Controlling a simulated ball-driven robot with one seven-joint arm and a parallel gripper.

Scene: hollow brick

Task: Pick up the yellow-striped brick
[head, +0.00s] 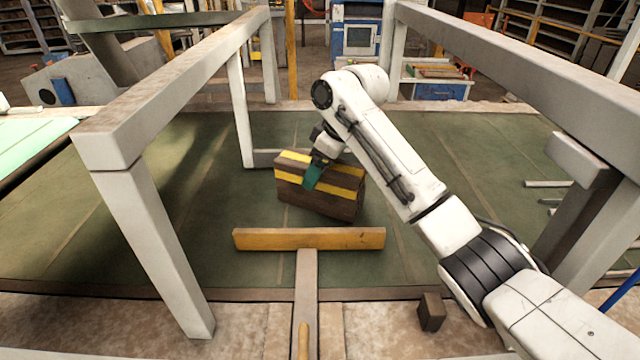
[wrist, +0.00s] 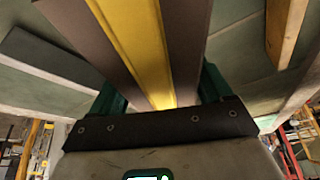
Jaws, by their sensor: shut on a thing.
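The yellow-striped brick (head: 318,196) is a brown block with yellow bands, on or just above the green work surface in the middle of the head view. In the wrist view the brick (wrist: 145,45) fills the top centre, its yellow stripe running between the jaws. My gripper (head: 313,176) reaches the brick from above and its green fingers are shut on it. In the wrist view my gripper (wrist: 160,92) has one finger on each side of the brick. I cannot tell whether the underside of the brick touches the surface.
A wooden T-shaped piece (head: 310,239) lies in front of the brick. Pale frame posts (head: 160,250) and beams stand left and right of my arm. A small dark block (head: 432,312) sits near the front edge. Green surface (head: 440,150) is clear right of the brick.

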